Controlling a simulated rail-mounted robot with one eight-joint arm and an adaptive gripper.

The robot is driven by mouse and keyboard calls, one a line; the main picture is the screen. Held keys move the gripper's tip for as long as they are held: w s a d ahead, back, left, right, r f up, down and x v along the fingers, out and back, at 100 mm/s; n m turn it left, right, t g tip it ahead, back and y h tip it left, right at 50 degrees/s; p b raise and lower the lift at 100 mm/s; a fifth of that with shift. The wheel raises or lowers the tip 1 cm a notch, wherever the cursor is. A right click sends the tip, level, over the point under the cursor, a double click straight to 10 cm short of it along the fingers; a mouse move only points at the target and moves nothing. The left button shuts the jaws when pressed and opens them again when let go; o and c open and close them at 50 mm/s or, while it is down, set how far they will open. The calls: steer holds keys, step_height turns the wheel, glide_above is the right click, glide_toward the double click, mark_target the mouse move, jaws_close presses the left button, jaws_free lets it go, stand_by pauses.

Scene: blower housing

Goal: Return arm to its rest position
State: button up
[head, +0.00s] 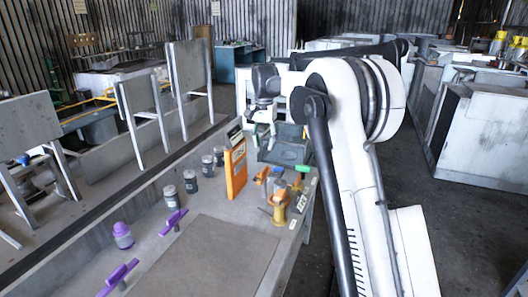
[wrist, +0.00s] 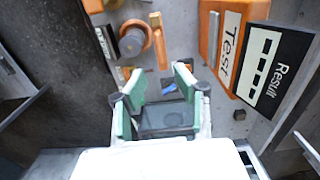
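My gripper (head: 262,135) is raised over the far end of the workbench, above and beside a dark tray (head: 285,152). My arm reaches up and bends forward to it from the right side of the bench. In the wrist view, my gripper (wrist: 160,78) shows two green-padded fingers standing apart. I see nothing held between them. The dark tray (wrist: 168,122) shows behind the fingers, partly hidden by them and by the gripper body.
An orange "Test" board (head: 236,170) stands near the tray, with a black "Result" panel (wrist: 274,72) beside it. An orange and yellow part (head: 279,205), loose tools, several dark canisters (head: 190,181) and purple-handled items (head: 173,221) are on the bench. The mat (head: 205,262) is clear.

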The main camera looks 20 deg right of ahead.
steer(key=shift+r, duration=0.2)
stand_by(0.3)
steer(key=s+a+r+n+t, duration=0.25)
steer(key=s+r, duration=0.25)
steer(key=s, duration=0.6)
steer(key=s+a+r+n+t, duration=0.15)
steer(key=s+a+r, duration=0.3)
steer(key=s, duration=0.75)
steer(key=s+a+f+n+t, duration=0.1)
steer(key=s+f, duration=0.4)
steer(key=s, duration=0.6)
steer(key=s+a+f+n+t, duration=0.1)
steer(key=s+f, duration=0.4)
steer(key=s, duration=0.7)
steer(key=shift+n+t, duration=0.6)
steer(key=shift+n, duration=0.4)
